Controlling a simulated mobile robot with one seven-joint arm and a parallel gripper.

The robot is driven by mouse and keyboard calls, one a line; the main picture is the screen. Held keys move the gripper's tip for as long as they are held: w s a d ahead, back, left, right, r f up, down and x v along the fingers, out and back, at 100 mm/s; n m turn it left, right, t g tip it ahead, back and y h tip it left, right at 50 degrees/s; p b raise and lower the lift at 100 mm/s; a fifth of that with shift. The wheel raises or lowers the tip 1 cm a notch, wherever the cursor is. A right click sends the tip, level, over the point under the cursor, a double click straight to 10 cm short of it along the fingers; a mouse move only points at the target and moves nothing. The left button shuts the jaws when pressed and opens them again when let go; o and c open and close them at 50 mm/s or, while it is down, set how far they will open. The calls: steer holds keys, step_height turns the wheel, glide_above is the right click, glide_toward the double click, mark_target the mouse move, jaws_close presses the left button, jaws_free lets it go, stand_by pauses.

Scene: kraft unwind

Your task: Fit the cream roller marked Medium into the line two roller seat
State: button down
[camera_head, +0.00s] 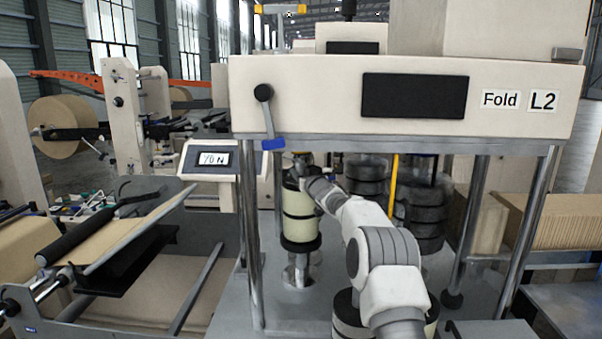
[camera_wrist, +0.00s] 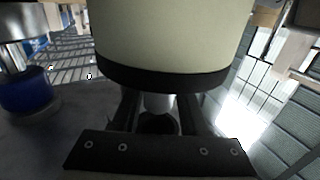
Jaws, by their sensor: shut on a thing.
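A cream roller (camera_head: 300,212) with black bands stands upright under the machine frame marked Fold L2 (camera_head: 400,100). A metal post with a round base (camera_head: 298,272) is directly below it. I cannot tell whether the roller rests on the post or hangs just above it. My gripper (camera_head: 303,170) is at the roller's top end, shut on it. In the wrist view the cream roller (camera_wrist: 175,40) and its black rim fill the top middle. My gripper's fingers (camera_wrist: 158,112) close around a pale stub at that end. No Medium marking is readable.
Stacked dark rollers (camera_head: 425,215) stand to the right behind my arm, near a yellow upright (camera_head: 393,185). Frame legs (camera_head: 252,240) flank the space. A blue-tipped lever (camera_head: 272,142) hangs above left. A display panel (camera_head: 212,160) is at left. More cream-and-black rollers (camera_head: 345,318) are in front.

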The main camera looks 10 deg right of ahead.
steer(key=shift+r, duration=0.25)
steer(key=shift+f, duration=0.15)
steer(key=shift+c, duration=2.2)
jaws_free()
steer(key=shift+f, duration=0.2)
steer(key=shift+r, duration=0.15)
steer(key=shift+s+d+b, duration=0.15)
steer(key=shift+s+b, duration=0.6)
steer(key=shift+b, duration=0.05)
steer(key=s+d+b, duration=0.2)
steer(key=s+b, duration=0.2)
steer(key=s, duration=0.6)
steer(key=shift+s, duration=0.2)
